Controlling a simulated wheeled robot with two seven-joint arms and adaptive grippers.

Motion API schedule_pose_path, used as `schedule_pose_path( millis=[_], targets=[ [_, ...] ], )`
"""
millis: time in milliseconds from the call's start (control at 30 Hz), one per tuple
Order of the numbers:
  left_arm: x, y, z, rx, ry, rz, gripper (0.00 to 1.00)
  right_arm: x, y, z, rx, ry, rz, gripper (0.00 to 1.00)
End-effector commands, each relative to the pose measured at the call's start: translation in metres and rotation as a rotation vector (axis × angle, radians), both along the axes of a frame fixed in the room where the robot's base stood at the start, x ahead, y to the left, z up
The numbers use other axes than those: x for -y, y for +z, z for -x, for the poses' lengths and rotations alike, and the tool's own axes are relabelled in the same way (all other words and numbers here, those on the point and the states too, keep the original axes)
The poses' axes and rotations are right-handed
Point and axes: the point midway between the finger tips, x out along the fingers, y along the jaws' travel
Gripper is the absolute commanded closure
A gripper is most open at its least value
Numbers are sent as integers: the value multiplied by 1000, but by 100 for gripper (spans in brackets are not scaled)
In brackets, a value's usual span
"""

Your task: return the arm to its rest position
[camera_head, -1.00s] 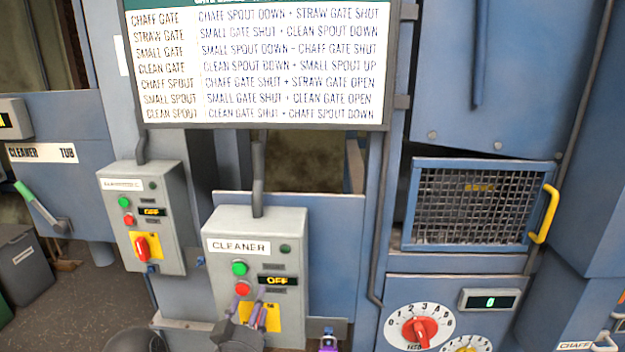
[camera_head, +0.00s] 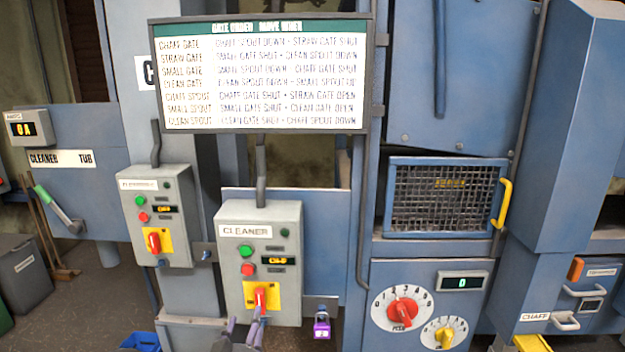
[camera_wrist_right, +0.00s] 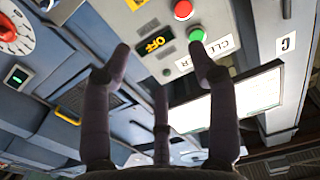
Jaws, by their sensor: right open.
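My right gripper (camera_head: 245,333) shows at the bottom of the head view, its purple-grey fingers just below the cleaner control box (camera_head: 232,293). In the right wrist view my right gripper (camera_wrist_right: 160,75) has its fingers spread apart with nothing between them. The cleaner box also shows behind the fingers there, with its red button (camera_wrist_right: 183,10) and green button (camera_wrist_right: 196,34). In the head view a fingertip overlaps the lower part of the red rotary handle (camera_head: 260,297) on its yellow plate; I cannot tell whether they touch. The box's display (camera_head: 278,261) reads OFF. My left gripper is not in view.
A second control box (camera_head: 158,217) stands to the left. A purple object (camera_head: 322,328) hangs from a bracket right of the gripper. A panel with dials (camera_head: 403,312) and a mesh hatch (camera_head: 440,200) with a yellow handle (camera_head: 502,203) are at the right. Open floor (camera_head: 95,300) lies at the left.

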Motion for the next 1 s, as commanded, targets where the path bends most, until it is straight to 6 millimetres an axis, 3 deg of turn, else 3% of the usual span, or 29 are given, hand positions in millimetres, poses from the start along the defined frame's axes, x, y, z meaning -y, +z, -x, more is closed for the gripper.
schedule_pose_path(
  millis=[367,467,633,767,867,1000],
  targets=[
    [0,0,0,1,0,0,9,34,-82,-34,-144,51,20,40],
    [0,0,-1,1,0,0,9,48,-116,-42,-210,70,21,40],
    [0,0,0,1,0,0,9,90,-201,-44,-396,105,4,40],
    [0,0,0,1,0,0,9,127,-276,-26,-586,128,-36,40],
    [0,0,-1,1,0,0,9,155,-329,0,-742,138,-81,40],
    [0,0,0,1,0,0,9,190,-394,55,-969,141,-164,40]
  ],
)
